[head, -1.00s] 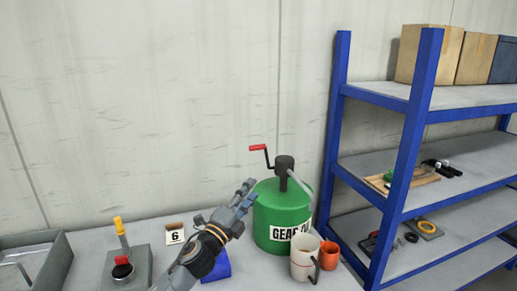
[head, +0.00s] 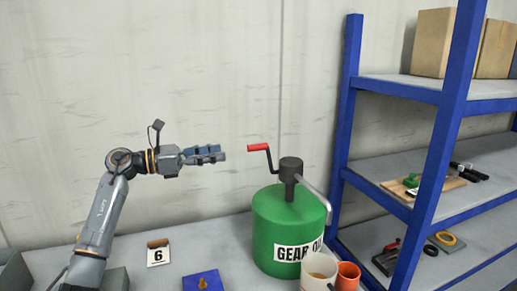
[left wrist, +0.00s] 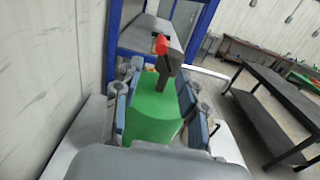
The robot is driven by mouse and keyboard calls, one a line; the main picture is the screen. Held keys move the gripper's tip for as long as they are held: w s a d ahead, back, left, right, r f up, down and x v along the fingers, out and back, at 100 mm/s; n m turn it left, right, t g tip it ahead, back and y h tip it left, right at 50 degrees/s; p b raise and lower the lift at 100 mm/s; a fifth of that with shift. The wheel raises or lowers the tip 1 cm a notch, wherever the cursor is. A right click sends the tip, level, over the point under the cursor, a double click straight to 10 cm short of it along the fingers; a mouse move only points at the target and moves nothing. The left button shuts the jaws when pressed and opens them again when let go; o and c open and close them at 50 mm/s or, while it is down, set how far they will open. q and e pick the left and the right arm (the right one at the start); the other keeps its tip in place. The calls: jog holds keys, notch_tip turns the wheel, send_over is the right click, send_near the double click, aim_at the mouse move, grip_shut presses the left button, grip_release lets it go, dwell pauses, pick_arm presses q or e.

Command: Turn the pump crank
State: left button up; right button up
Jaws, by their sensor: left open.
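The pump crank (head: 266,157) has a red grip on a dark bent arm and sticks out to the left from the dark pump head (head: 291,168). The pump sits on a green drum (head: 285,232) labelled "GEAR OIL", with a grey spout on its right side. My left gripper (head: 222,153) is open and empty. In the head view it points right, a short gap left of the red grip at about its height. In the left wrist view the red grip (left wrist: 161,45) shows ahead between the fingers. My right gripper is not in view.
A white mug (head: 318,271) and an orange cup (head: 347,277) stand at the drum's front right. A blue block (head: 203,281) and a "6" card (head: 158,253) are on the table. A blue shelf rack (head: 348,130) stands at right.

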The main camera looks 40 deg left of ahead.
aim_at(265, 146)
pick_arm(q)
jog(key=p+x, duration=0.4)
jog(key=x, duration=0.8)
jog(key=shift+d+r+p, duration=0.1)
jog(key=shift+p, duration=0.3)
jog(key=shift+w+d, duration=0.15)
jog(key=shift+w, duration=0.25)
grip_shut()
jog(key=shift+d, duration=0.1)
